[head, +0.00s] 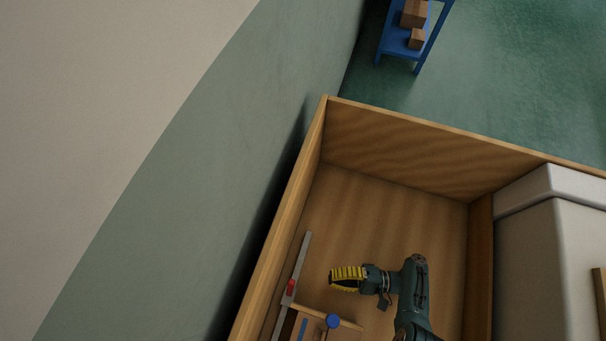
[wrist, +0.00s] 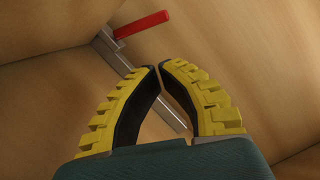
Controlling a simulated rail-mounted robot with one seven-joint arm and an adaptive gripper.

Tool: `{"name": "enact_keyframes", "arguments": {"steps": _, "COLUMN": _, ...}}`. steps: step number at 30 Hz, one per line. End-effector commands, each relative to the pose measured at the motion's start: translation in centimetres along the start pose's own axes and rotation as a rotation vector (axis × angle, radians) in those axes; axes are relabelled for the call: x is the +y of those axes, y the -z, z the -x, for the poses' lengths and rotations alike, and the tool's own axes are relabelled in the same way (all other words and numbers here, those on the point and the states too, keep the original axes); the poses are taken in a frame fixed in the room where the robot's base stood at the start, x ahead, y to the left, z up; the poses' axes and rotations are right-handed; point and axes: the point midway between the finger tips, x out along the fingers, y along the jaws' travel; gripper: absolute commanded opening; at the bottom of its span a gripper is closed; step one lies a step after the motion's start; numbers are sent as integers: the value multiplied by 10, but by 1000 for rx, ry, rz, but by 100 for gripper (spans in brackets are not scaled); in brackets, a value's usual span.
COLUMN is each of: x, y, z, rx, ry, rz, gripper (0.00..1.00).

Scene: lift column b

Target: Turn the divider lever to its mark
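A red lever (head: 291,287) sits on a long grey metal bar (head: 302,256) along the left inner side of the wooden bin. In the wrist view the red lever (wrist: 142,24) sticks out to the right from a grey bracket at the top, beyond my fingertips. The grey bar (wrist: 172,114) runs down behind my fingers there. My gripper (head: 333,279) has yellow ribbed fingers and points left, to the right of the lever and apart from it. Its fingertips (wrist: 160,67) nearly meet, with nothing seen between them. I cannot make out the mark.
A small wooden box (head: 345,332) with a blue knob (head: 333,321) stands just below my gripper in the head view. The bin's wooden walls (head: 420,136) enclose the area. A pale grey block (head: 555,250) stands at right. A blue shelf (head: 400,43) is outside, far off.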

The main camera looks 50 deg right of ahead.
Motion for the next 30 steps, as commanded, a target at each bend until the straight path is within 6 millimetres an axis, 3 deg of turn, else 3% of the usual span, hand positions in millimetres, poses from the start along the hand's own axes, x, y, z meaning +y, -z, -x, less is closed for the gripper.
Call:
{"name": "enact_keyframes", "arguments": {"steps": 4, "x": 1, "y": -1, "z": -1, "rx": -6, "ry": 25, "rz": 91, "gripper": 0}}
{"name": "enact_keyframes", "arguments": {"steps": 17, "x": 5, "y": -1, "z": -26, "rx": -7, "ry": 23, "rz": 97, "gripper": 0}}
{"name": "enact_keyframes", "arguments": {"steps": 24, "x": 1, "y": -4, "z": -74, "rx": -13, "ry": 21, "rz": 94, "gripper": 0}}
{"name": "enact_keyframes", "arguments": {"steps": 30, "x": -1, "y": -3, "z": -98, "rx": -9, "ry": 23, "rz": 94, "gripper": 0}}
